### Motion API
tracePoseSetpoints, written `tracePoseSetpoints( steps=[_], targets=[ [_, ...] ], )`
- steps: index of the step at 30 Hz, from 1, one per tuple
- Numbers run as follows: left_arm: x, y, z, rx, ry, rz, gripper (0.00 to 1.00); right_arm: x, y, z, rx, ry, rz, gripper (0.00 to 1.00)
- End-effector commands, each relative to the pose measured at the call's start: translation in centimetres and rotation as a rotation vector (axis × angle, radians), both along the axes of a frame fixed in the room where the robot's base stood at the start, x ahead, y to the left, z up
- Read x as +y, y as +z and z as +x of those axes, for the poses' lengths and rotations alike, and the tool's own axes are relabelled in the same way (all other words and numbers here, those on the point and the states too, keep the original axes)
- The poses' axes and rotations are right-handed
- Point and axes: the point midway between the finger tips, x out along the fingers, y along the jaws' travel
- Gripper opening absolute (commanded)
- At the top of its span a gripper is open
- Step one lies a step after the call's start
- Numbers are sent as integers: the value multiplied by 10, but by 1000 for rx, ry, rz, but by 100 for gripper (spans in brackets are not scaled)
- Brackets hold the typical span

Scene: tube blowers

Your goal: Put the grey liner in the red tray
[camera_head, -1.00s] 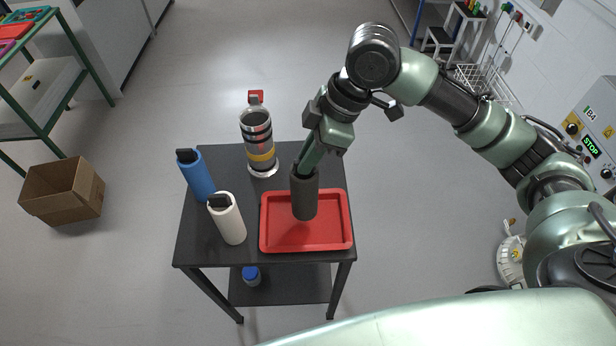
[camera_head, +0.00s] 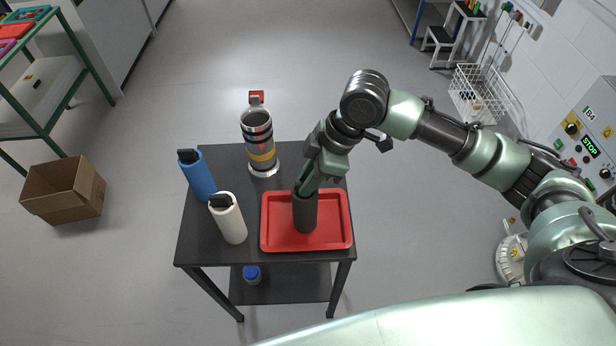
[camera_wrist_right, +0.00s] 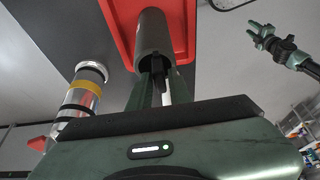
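The grey liner (camera_head: 305,214) is a dark upright cylinder with its lower end in the red tray (camera_head: 340,235); whether it touches the bottom is hard to tell. My right gripper (camera_head: 307,182) is at the liner's top, with its fingers on either side of the black tab at the open end. It appears closed on it. In the right wrist view the liner (camera_wrist_right: 152,38) points away from the fingers, over the red tray (camera_wrist_right: 185,20). My left gripper (camera_wrist_right: 257,33) shows in the wrist view, its fingers apart and empty; it is outside the head view.
A blue liner (camera_head: 199,178) and a white liner (camera_head: 230,222) stand on the black table (camera_head: 205,245) left of the tray. A steel tube blower (camera_head: 260,145) stands behind. A blue-capped bottle (camera_head: 251,274) is on the lower shelf. A cardboard box (camera_head: 62,190) lies left.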

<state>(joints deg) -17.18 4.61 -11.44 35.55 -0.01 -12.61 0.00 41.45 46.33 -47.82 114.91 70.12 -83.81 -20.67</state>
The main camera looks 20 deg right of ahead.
Motion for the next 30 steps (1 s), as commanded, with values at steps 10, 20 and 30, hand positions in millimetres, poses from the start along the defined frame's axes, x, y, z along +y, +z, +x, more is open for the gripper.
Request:
tracePoseSetpoints(
  steps=[10, 20, 30],
  targets=[
    [0, 0, 0, 0, 1, 0, 36, 0, 1, 0, 0, 0, 0, 34],
    [0, -6, 0, 0, 0, 0, 36, -17, 43, -3, -5, -2, -2, 34],
    [0, -11, 0, 0, 0, 0, 36, -39, 102, -10, -2, -2, 1, 34]
  ],
)
